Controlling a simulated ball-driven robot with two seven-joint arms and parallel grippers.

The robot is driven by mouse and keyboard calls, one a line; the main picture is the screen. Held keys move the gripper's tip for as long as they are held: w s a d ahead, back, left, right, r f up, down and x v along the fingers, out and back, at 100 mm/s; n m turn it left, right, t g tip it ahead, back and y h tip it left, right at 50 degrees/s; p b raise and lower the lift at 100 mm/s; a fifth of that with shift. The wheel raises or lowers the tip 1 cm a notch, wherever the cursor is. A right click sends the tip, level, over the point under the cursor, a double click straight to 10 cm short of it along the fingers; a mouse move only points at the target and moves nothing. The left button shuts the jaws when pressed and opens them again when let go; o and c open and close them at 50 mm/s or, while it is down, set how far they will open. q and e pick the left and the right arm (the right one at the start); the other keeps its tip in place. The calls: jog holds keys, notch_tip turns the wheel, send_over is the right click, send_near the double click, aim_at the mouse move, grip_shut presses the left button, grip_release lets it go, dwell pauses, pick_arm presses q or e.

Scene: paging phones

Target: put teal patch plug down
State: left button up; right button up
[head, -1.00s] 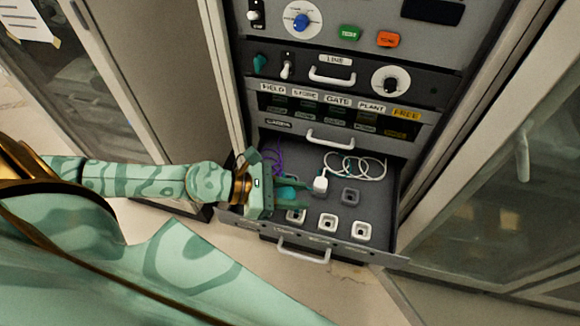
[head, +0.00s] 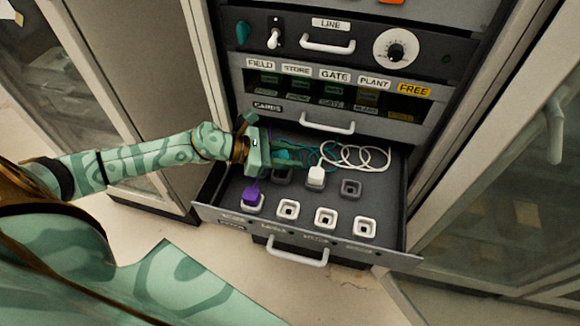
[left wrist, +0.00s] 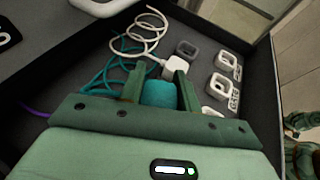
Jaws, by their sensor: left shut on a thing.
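The teal patch plug (left wrist: 159,93) is between the fingers of my left gripper (left wrist: 157,88) in the left wrist view. In the head view my left gripper (head: 281,154) is over the back left of the open drawer, shut on the teal plug (head: 284,154), which is partly hidden by the fingers. A teal cord (left wrist: 104,73) lies coiled behind it. A dark socket (head: 282,177) shows just below the gripper. I cannot tell whether the plug touches anything below. My right gripper is out of view.
A white plug (head: 316,178) with a coiled white cord (head: 354,157) stands right of the gripper. A purple plug (head: 252,194) stands in the front left socket. A grey socket (head: 350,188) and white sockets (head: 325,218) are empty. The drawer's front wall (head: 306,238) has a handle.

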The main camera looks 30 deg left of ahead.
aim_at(289, 172)
pick_arm(q)
notch_tip(289, 172, down, 4)
jog(key=shift+w+r+b, duration=0.15)
jog(key=shift+r+b, duration=0.05)
jog(key=shift+b, duration=0.3)
jog(key=shift+f+b, duration=0.3)
jog(key=o, duration=1)
jog(key=shift+r, duration=0.1)
jog(key=shift+a+r+p, duration=0.15)
jog(key=shift+r+p, duration=0.25)
jog(key=shift+p, duration=0.05)
jog(key=p+v, duration=0.1)
jog(key=v, duration=1)
jog(key=shift+s+a+r, duration=0.1)
jog(key=shift+s+a, duration=0.2)
